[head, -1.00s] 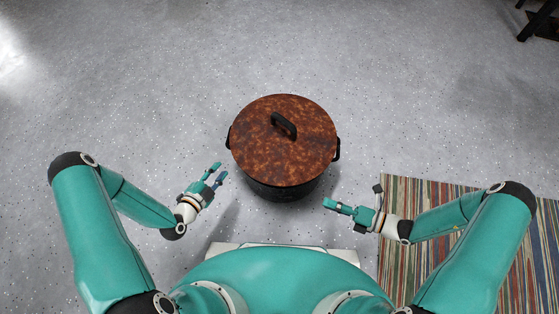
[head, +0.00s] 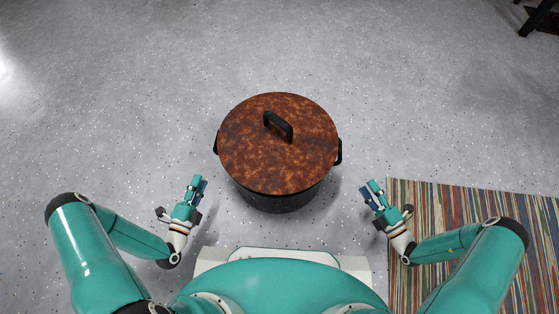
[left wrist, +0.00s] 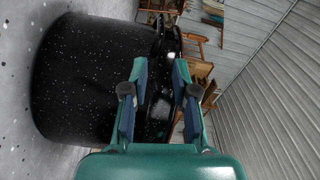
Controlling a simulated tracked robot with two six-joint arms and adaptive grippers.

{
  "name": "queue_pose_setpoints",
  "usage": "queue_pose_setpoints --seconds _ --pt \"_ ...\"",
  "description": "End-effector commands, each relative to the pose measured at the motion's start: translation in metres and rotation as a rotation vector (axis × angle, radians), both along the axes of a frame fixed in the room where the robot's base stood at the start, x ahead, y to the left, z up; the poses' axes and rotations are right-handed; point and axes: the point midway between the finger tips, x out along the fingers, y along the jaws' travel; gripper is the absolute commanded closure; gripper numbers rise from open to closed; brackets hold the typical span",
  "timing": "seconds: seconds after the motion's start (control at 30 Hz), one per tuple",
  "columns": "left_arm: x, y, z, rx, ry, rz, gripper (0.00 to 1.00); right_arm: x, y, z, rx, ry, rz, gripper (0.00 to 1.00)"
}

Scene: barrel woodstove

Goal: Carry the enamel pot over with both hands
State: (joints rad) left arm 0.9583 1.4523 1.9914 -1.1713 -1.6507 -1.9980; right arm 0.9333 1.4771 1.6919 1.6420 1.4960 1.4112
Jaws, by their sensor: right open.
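The enamel pot has a black, white-speckled body (head: 278,198) and a mottled rust-brown lid (head: 270,160) with a black top handle (head: 278,126). It stands upright on the floor ahead of me, with small black side handles at left (head: 216,143) and right (head: 339,152). My left gripper (head: 197,183) is open and empty, near and left of the pot, apart from it. In the left wrist view, its fingers (left wrist: 160,68) are spread, with the pot's dark side (left wrist: 80,80) ahead and to the left. My right gripper (head: 370,187) is open and empty, near and right of the pot, not touching it.
A striped rug (head: 470,240) lies at the right, under my right arm. Dark furniture legs (head: 538,22) show at the top right corner. The speckled grey floor (head: 110,90) around the pot is clear. The left wrist view shows a corrugated wall (left wrist: 270,80).

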Motion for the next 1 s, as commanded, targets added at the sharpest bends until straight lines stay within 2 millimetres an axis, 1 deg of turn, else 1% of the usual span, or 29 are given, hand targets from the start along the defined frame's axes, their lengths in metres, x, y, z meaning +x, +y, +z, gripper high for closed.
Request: queue_pose_setpoints --seconds 0.17,0.7,0.83,1.0 --pt "0.023 -0.006 0.002 0.001 -0.004 -0.004 0.72 0.019 0.014 0.003 -0.001 -0.002 0.006 0.55" --pt "0.124 -0.026 0.005 0.002 -0.004 -0.001 0.72 0.107 0.07 0.015 -0.003 -0.002 0.007 0.55" --pt "0.142 -0.03 0.006 0.002 -0.003 0.001 0.72 0.122 0.079 0.017 -0.003 -0.002 0.005 0.55" --pt "0.155 -0.032 0.006 0.001 -0.001 0.001 0.72 0.133 0.086 0.018 -0.002 0.001 0.003 0.55"
